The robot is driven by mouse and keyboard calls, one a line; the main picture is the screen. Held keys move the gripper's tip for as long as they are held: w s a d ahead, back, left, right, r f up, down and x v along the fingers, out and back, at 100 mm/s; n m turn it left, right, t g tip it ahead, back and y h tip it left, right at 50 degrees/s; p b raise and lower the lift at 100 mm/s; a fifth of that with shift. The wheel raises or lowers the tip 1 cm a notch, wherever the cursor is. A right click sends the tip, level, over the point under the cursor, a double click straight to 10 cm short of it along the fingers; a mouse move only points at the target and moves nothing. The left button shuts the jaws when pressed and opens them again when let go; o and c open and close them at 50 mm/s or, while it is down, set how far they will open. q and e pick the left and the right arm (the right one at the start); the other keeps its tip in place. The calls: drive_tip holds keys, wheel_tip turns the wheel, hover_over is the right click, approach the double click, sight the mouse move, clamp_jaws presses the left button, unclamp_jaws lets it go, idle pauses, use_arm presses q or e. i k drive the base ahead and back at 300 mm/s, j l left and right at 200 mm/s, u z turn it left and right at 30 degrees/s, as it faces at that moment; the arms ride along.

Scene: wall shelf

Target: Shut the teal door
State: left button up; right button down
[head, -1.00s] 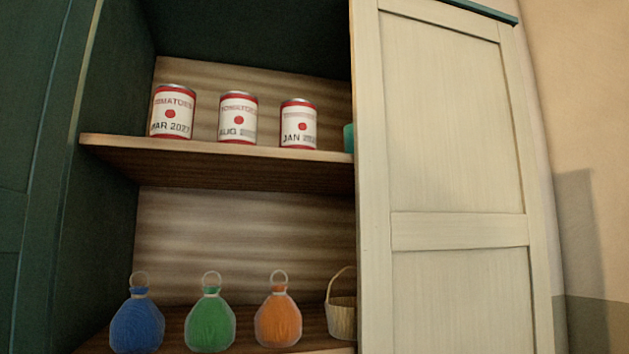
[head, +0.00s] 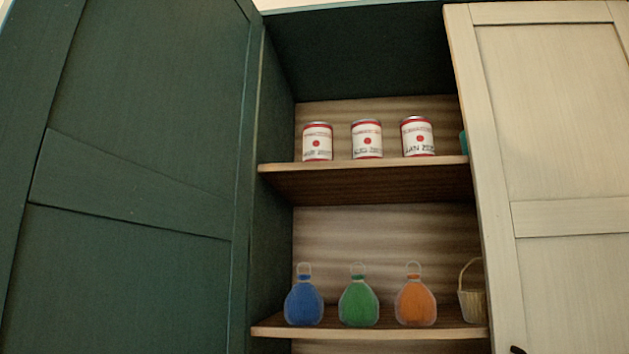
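The teal door (head: 140,190) is a dark teal framed panel at the left of the head view. It stands open, swung out from the left side of the cabinet. Its hinge side meets the cabinet's left wall (head: 273,230). The door's left part runs to the picture's edge, and its lower end is out of view. No handle shows on the visible part of it. Neither of my grippers is in view.
A cream door (head: 555,150) covers the cabinet's right part. The upper shelf (head: 370,180) holds three tomato cans (head: 367,140). The space before the shelves looks clear.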

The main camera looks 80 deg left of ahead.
sight(127, 127)
drive_tip(key=k+u, duration=0.15)
drive_tip(key=u, duration=0.3)
drive_tip(key=k+u, duration=0.2)
drive_tip(key=u, duration=0.2)
